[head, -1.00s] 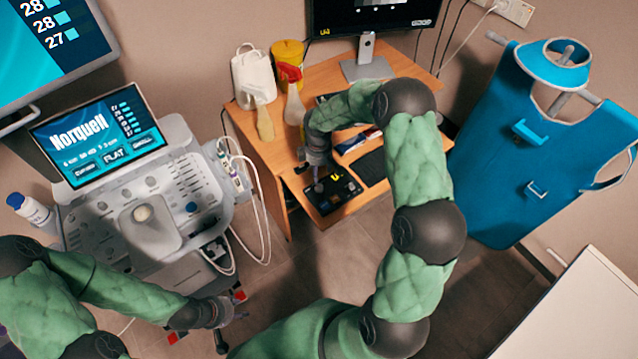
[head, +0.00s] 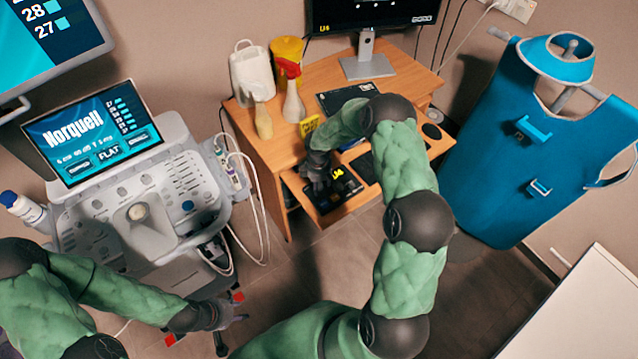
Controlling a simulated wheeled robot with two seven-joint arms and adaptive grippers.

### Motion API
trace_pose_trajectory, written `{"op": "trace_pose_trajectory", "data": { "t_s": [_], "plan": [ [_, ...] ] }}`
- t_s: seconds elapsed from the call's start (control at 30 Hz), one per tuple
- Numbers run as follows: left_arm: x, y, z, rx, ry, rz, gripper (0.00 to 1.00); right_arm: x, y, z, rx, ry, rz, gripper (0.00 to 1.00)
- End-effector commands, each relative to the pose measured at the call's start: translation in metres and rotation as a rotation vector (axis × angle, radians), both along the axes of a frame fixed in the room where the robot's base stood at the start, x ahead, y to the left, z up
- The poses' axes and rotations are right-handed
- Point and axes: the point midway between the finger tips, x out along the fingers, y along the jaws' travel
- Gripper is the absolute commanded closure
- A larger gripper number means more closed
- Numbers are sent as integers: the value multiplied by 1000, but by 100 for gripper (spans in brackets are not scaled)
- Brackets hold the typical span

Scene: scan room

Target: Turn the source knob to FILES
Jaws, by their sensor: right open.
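A black control box (head: 347,184) with a yellow "U4" label lies on the desk's pull-out shelf (head: 300,190). My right gripper (head: 320,188) is open and points down over the left part of the box. The source knob is not distinguishable; the gripper and its wrist cover that part of the box. I cannot tell whether the fingers touch anything. The monitor (head: 372,14) on the desk also carries a yellow "U4" mark. My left gripper (head: 238,314) is low beside the ultrasound machine, away from the desk, and its fingers are too small to read.
The ultrasound machine (head: 140,215) stands left of the desk, with hanging cables between them. A spray bottle (head: 293,100), a white jug (head: 250,72) and a yellow bin (head: 287,50) stand on the desk (head: 330,75). A blue apron (head: 530,140) hangs at right.

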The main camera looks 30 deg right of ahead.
Motion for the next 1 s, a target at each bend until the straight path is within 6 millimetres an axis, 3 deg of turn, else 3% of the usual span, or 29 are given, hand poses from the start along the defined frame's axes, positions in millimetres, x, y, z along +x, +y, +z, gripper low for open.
{"op": "trace_pose_trajectory", "data": {
  "t_s": [0.07, 0.2, 0.27, 0.67, 1.0],
  "plan": [
    [0, 0, 0, 0, 0, 0, 60, 0, 0, 0, 0, 0, 0, 46],
    [0, 0, 0, 0, 0, 0, 60, 0, 0, 0, 0, 0, 0, 86],
    [0, 0, 0, 0, 0, 0, 60, 0, 0, 0, 0, 0, 0, 100],
    [0, 0, -4, 0, 0, 0, 60, 0, 0, -1, 0, 2, -39, 100],
    [0, 0, -21, 0, 0, 0, 60, 0, 0, -3, -1, 1, -261, 100]
  ]
}}
